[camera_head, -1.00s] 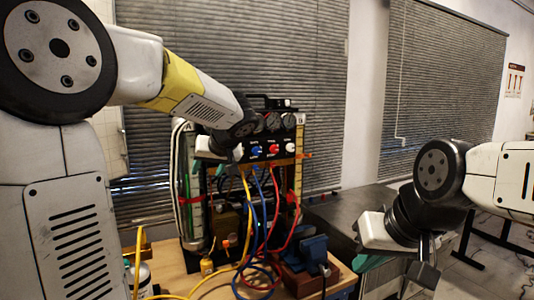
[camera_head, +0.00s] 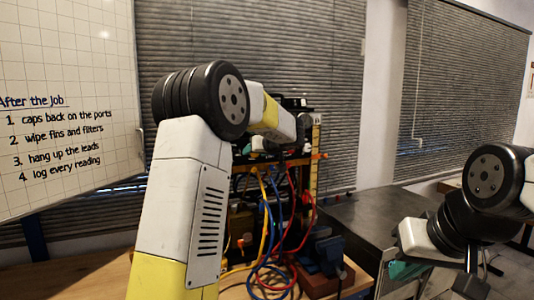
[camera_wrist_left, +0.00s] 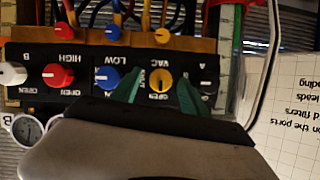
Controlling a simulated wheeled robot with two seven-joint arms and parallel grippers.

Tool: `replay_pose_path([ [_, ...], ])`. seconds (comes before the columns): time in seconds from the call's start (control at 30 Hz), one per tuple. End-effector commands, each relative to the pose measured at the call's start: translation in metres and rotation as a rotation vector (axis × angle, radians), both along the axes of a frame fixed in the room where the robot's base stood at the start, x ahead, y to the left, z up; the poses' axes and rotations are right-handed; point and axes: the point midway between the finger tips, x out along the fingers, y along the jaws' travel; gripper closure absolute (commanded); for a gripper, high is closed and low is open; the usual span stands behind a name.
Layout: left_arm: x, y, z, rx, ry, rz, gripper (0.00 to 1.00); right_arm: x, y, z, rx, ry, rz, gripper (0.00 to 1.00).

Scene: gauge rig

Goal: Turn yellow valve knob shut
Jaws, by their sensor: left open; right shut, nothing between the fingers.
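The yellow valve knob (camera_wrist_left: 160,83) sits at the VAC label on a black panel in the left wrist view, which shows the panel upside down. My left gripper (camera_wrist_left: 160,78) is open, with a green fingertip on each side of the knob; I cannot tell whether they touch it. The knob's exact pointer direction is unclear. A blue knob (camera_wrist_left: 107,77), a red knob (camera_wrist_left: 57,75) and a white knob (camera_wrist_left: 12,73) stand in the same row. In the head view my left arm hides the knobs. My right gripper (camera_head: 404,270) is shut and empty, away from the rig.
Coloured hoses (camera_head: 268,225) hang below the panel. A blue vise (camera_head: 329,249) stands on the wooden bench. A gauge (camera_wrist_left: 27,129) shows beside the panel. A whiteboard (camera_head: 65,60) hangs at the left. A dark table (camera_head: 370,215) lies to the right.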

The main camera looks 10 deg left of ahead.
Motion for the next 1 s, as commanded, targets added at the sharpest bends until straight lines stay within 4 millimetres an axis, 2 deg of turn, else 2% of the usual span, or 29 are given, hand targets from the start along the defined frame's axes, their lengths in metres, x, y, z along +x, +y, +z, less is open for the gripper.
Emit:
replay_pose_path([
  [0.27, 0.0017, 0.0011, -0.0011, 0.0, 0.0, -0.001, 0.48, 0.0, 0.0, 0.0, 0.0, 0.0, 0.0, 1.0],
  [0.53, 0.0015, 0.001, -0.001, 0.0, 0.0, -0.001, 0.99, 0.0, 0.0, 0.0, 0.0, 0.0, 0.0, 1.0],
  [1.0, 0.0024, -0.0011, -0.0013, 0.074, 0.051, -0.003, 1.0, 0.0, 0.0, 0.0, 0.0, 0.0, 0.0, 1.0],
])
